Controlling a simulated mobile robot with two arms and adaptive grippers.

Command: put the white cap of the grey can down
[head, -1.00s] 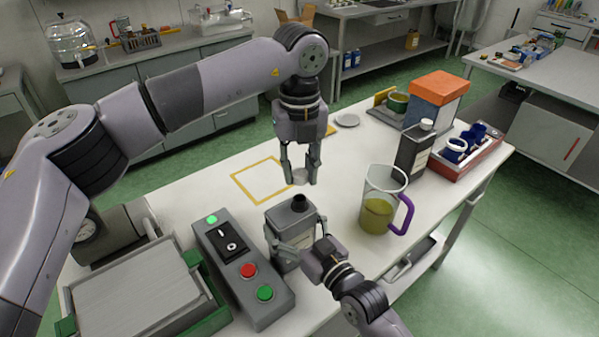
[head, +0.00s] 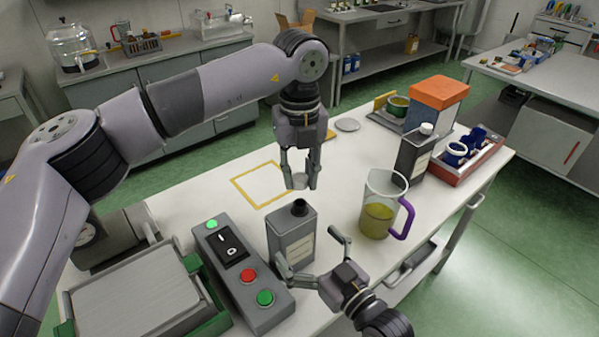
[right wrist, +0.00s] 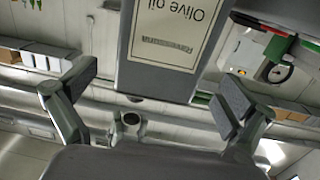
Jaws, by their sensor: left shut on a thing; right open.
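The grey can (head: 291,238) stands upright on the white table, its dark neck uncapped. Its label, reading "Olive oil", fills the top middle of the right wrist view (right wrist: 170,45). My left gripper (head: 300,184) is shut on the white cap (head: 299,181), a little beyond the can and near the yellow square outline. I cannot tell whether the cap touches the table. My right gripper (head: 312,260) is open and empty, its fingers spread in front of the can; its fingers also show apart in the right wrist view (right wrist: 155,100).
A jug (head: 383,205) with yellow-green liquid and a purple handle stands right of the can. A second dark can (head: 413,155) with a white cap stands behind it. A control box (head: 240,275) is left of the can. The yellow outlined square (head: 262,184) is empty.

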